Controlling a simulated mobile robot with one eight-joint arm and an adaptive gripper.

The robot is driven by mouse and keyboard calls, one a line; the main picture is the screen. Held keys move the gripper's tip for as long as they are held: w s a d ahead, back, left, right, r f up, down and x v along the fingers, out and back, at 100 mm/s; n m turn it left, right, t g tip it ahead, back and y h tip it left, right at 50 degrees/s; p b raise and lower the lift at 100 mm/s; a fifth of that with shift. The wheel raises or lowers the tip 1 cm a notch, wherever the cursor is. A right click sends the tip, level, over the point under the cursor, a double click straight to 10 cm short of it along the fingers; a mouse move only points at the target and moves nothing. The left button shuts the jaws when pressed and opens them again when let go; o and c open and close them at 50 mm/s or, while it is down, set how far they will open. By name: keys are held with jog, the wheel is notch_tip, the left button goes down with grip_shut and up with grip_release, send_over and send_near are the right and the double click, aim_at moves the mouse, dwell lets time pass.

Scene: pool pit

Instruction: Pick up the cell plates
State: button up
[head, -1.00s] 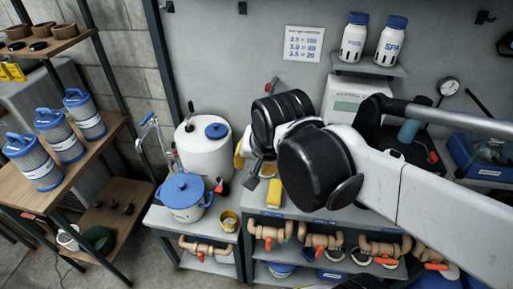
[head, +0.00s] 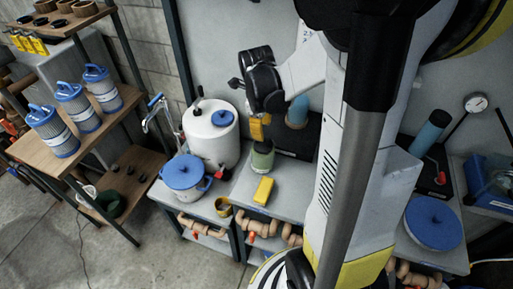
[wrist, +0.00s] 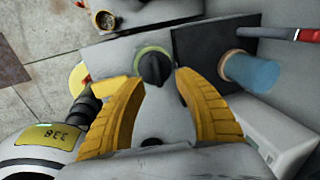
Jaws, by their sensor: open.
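I cannot make out anything that is clearly the cell plates in either view. My gripper (wrist: 160,80) has two yellow fingers, open and apart, with nothing held between them. In the head view it (head: 258,129) points down over the bench, just above a green jar (head: 262,162). In the wrist view a round green-rimmed thing with a dark top (wrist: 153,66) lies just beyond the fingertips, seemingly this jar. A blue cylinder (wrist: 250,73) stands on a dark base to its right; it also shows behind my gripper in the head view (head: 298,111).
The bench (head: 236,190) holds a white tank (head: 211,135), a blue-lidded pot (head: 186,174) and a yellow block (head: 264,190). A second blue cylinder (head: 430,131) is at right. Filter cartridges (head: 77,108) stand on the left shelf. My arm hides the bench's middle.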

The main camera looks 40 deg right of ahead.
aim_at(263, 151)
jog(key=b+x, duration=0.1)
jog(key=x, duration=0.4)
jog(key=shift+s+f+b, duration=0.15)
jog(key=shift+f+b, duration=0.2)
jog(key=shift+b, duration=0.05)
grip_shut()
